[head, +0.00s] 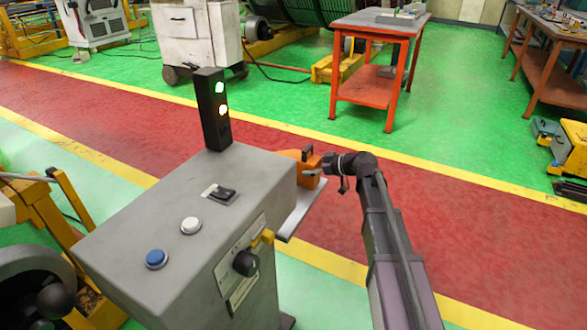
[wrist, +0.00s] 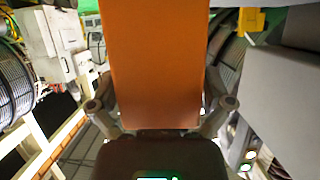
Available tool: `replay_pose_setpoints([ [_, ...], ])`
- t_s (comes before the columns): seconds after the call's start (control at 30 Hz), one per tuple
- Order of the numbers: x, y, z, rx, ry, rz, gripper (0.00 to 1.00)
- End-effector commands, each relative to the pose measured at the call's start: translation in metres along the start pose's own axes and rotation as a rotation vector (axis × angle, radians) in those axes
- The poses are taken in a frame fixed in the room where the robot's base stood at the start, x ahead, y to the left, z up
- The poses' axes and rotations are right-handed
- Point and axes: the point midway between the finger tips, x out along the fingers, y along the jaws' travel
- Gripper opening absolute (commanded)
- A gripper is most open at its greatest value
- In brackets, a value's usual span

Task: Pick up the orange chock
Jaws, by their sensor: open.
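The orange chock (head: 311,180) sits on a small grey shelf (head: 297,213) at the right side of the grey control cabinet, in the head view. A dark handle shows on its top. My gripper (head: 327,163) is right beside the chock, on its right side. In the wrist view the orange chock (wrist: 152,60) fills the middle as a broad orange face. The open fingers of my gripper (wrist: 161,103) stand to the left and right of its near end. I cannot tell whether they touch it.
The grey control cabinet (head: 180,215) stands close by, with a dark signal light post (head: 212,110), a blue button (head: 157,259) and a white button. A red worktable (head: 375,30) stands farther back. The red floor lane to the right is clear.

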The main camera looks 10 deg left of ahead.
Motion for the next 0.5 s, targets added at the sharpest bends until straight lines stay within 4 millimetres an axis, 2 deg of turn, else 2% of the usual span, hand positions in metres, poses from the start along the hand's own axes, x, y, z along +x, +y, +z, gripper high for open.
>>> replay_pose_setpoints([
  [0.27,-0.0002,0.0000,0.0000,0.000,0.000,0.000,1.00],
  [0.5,-0.0001,-0.0001,0.0000,0.000,0.000,0.000,0.29],
])
